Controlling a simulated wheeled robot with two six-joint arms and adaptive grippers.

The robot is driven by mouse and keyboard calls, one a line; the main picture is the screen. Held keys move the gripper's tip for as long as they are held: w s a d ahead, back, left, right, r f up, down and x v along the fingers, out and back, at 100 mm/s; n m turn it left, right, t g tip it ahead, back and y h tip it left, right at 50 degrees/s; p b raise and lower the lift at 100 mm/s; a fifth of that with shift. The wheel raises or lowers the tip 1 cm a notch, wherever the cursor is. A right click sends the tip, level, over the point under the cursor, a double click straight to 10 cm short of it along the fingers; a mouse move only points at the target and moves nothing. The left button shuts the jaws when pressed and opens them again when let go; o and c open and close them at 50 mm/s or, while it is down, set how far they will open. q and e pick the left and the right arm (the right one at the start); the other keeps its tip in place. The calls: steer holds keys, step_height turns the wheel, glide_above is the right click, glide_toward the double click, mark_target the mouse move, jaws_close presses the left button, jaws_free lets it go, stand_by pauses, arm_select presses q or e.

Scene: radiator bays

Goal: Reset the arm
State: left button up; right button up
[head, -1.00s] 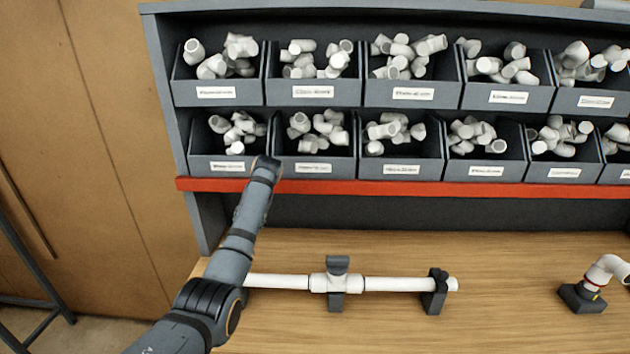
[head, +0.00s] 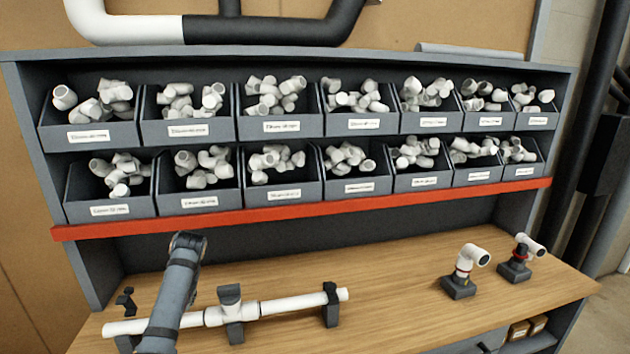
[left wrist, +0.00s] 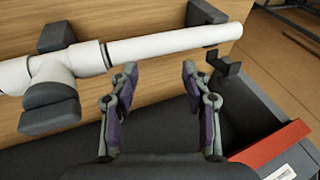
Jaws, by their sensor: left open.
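My left arm (head: 172,290) rises in front of the left part of a white pipe assembly (head: 278,305) in the head view; its gripper is hidden there. In the left wrist view my left gripper (left wrist: 160,75) is open with nothing between its fingers. The white pipe (left wrist: 165,45) runs across just beyond the fingertips, and it looks apart from them. A dark holder (left wrist: 224,68) stands near the pipe's free end. My right gripper is in neither view.
Two rows of labelled grey bins with white fittings (head: 270,100) stand above a red strip (head: 320,208). Two elbow fittings on dark stands (head: 458,287) (head: 514,270) are on the right of the bench. The bench (head: 390,270) between the pipe and these stands is clear.

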arm_select(q)
steer(key=s+d+f+m+t+h, duration=0.1)
steer(key=s+d+f, duration=0.2)
steer(key=s+f, duration=0.45)
steer(key=s+d+f+m+h, duration=0.1)
steer(key=s+d+f, duration=0.4)
steer(key=s, duration=0.4)
steer(key=s+d+r+m+h, duration=0.1)
steer(key=s+d, duration=0.2)
steer(key=s, duration=0.6)
steer(key=s+d+m+h, duration=0.1)
steer(key=s+d, duration=0.1)
steer(key=s, duration=0.6)
step_height(320, 180, down, 27)
steer(key=s+a+b, duration=0.1)
steer(key=a+b, duration=0.2)
steer(key=s+f+n+g+b, duration=0.1)
steer(key=s+f+b, duration=0.1)
steer(key=s+f, duration=1.7)
step_height(320, 180, down, 2)
steer(key=shift+s+a+g, duration=0.4)
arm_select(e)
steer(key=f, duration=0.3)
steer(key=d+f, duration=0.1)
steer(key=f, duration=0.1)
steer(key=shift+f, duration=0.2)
